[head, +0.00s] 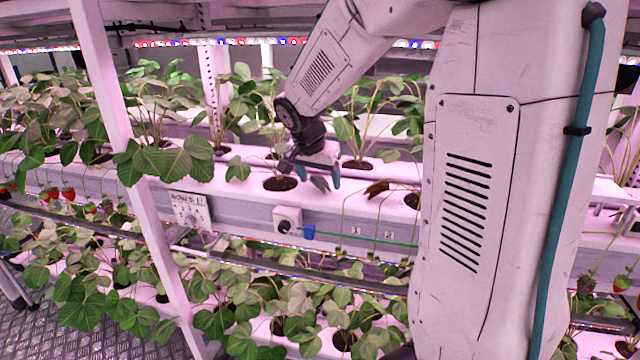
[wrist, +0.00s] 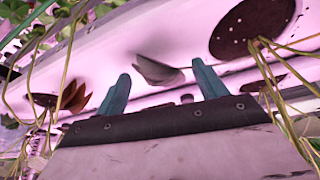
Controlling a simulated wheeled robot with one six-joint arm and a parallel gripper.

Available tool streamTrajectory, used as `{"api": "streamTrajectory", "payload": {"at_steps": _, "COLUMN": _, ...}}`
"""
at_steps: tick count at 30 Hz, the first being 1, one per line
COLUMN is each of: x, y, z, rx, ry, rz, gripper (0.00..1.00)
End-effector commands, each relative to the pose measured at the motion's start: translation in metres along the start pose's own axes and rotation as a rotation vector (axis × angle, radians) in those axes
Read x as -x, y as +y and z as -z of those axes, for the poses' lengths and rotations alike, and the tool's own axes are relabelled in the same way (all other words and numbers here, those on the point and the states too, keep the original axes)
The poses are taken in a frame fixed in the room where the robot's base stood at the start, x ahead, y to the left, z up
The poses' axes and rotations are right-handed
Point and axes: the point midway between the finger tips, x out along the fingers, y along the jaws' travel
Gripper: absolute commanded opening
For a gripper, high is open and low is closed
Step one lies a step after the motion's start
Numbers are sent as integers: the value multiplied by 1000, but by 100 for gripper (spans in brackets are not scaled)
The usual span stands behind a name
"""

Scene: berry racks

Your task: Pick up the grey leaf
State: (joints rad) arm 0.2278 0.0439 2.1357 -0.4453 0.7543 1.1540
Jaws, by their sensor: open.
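The grey leaf (wrist: 158,71) lies on the white gutter top, in the wrist view just beyond and between my fingertips. In the head view the grey leaf (head: 320,183) shows as a small grey shape beside my fingers. My gripper (wrist: 162,82) has two teal fingers spread apart with nothing between them. In the head view my gripper (head: 310,176) hangs low over the gutter, near a dark planting hole (head: 281,183). I cannot tell whether the fingers touch the leaf.
A brown withered leaf (head: 377,188) lies to the right on the gutter (head: 240,203). Strawberry plants (head: 165,160) stand to the left and behind. A white box with a knob (head: 288,220), a blue clip (head: 308,232) and a sign (head: 190,211) are on the gutter's front. A rack post (head: 120,130) stands left.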

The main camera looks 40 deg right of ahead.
Motion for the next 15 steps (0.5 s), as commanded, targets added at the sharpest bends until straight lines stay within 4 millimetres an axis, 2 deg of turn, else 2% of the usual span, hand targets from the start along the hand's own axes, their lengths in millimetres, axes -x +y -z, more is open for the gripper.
{"api": "streamTrajectory", "payload": {"at_steps": 5, "x": 0, "y": 0, "z": 0, "rx": 0, "ry": 0, "rz": 1, "gripper": 71}}
{"api": "streamTrajectory", "payload": {"at_steps": 6, "x": 0, "y": 0, "z": 0, "rx": 0, "ry": 0, "rz": 0, "gripper": 68}}
{"api": "streamTrajectory", "payload": {"at_steps": 10, "x": 0, "y": 0, "z": 0, "rx": 0, "ry": 0, "rz": 0, "gripper": 32}}
{"api": "streamTrajectory", "payload": {"at_steps": 15, "x": 0, "y": 0, "z": 0, "rx": 0, "ry": 0, "rz": 0, "gripper": 31}}
